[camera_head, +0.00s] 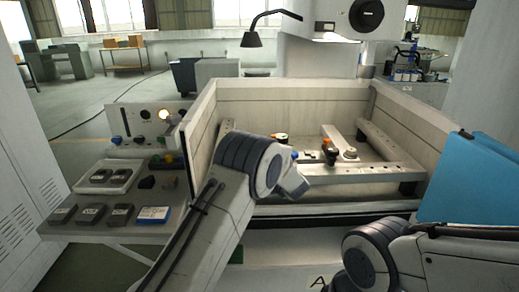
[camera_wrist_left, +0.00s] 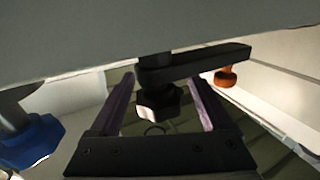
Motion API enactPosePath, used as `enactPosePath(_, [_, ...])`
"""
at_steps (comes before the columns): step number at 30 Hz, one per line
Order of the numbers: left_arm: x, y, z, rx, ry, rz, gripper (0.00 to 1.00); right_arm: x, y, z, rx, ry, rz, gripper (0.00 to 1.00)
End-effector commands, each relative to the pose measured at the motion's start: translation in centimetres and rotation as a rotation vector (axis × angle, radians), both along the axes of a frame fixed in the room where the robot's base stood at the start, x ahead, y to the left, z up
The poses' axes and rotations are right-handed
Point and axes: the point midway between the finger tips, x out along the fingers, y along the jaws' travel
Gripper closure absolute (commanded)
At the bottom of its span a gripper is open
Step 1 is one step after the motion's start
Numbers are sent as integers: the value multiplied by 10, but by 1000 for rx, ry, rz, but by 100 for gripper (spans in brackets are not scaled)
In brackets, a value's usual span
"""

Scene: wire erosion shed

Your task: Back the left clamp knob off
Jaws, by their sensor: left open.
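In the left wrist view a black faceted clamp knob (camera_wrist_left: 157,103) sits at the end of a dark clamp arm (camera_wrist_left: 205,63). My left gripper (camera_wrist_left: 163,88) is open, with one purple finger on each side of this knob and a visible gap to each. In the head view my left arm (camera_head: 250,165) reaches over the front of the tank and its fingers are hidden. My right gripper is out of view.
A blue knob (camera_wrist_left: 30,142) and an orange knob (camera_wrist_left: 226,77) flank the gripper in the left wrist view. The tank's front rail (camera_head: 365,174) and walls (camera_head: 290,103) surround the clamps. A control panel (camera_head: 145,125) stands at the left.

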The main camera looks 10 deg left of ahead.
Motion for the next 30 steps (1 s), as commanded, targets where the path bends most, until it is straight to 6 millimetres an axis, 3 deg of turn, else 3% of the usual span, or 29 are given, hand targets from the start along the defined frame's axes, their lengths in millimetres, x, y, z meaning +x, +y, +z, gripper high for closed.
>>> enactPosePath(18, [-77, -59, 0, 0, -1, -2, 18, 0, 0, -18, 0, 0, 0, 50])
enactPosePath(30, [-83, -62, 0, 0, -1, -1, 18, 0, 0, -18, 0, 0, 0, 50])
